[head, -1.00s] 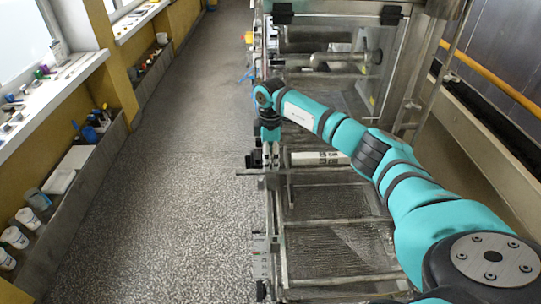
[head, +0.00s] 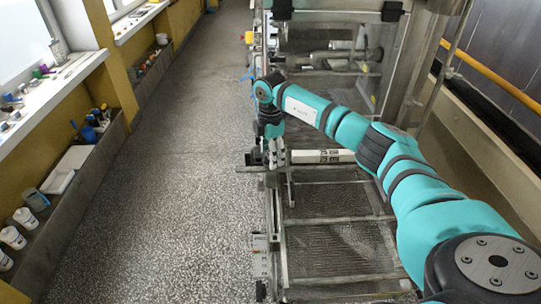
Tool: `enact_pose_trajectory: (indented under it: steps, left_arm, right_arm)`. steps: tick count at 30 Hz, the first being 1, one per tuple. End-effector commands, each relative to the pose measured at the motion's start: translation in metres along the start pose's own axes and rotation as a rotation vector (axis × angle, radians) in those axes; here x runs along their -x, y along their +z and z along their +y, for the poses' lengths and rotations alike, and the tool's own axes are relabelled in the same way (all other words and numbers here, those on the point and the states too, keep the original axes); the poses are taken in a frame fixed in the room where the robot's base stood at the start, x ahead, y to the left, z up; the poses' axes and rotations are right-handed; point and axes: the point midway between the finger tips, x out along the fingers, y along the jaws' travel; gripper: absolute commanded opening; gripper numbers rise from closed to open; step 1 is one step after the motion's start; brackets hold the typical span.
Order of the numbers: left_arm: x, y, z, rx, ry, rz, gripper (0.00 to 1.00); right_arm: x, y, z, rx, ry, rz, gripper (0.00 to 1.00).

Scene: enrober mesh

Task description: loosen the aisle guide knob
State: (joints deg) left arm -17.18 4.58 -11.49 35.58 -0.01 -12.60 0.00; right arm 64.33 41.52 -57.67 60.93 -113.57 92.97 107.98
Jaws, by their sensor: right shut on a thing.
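My right gripper (head: 274,158) points down at the left side rail of the mesh conveyor (head: 330,205), near the middle of the picture. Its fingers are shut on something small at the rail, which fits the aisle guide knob. The fingers and wrist hide the knob itself, so its shape and how far it is turned cannot be told. A pale bar with dark print (head: 323,156) lies across the conveyor just right of the fingers. My left gripper is not in view.
The conveyor's metal frame and cross bars run along the right, with a clear-panelled housing (head: 385,60) at the far end. A ledge with white tubs (head: 12,238) and tools lines the left wall. The speckled floor (head: 170,200) between is clear.

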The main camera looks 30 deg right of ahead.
Motion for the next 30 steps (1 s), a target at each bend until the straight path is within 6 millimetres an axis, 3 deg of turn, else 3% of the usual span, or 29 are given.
enact_pose_trajectory:
  steps: [30]
  left_arm:
    - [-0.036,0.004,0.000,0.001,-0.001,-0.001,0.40]
  right_arm:
    - [0.000,0.000,0.001,0.925,0.002,-0.002,0.28]
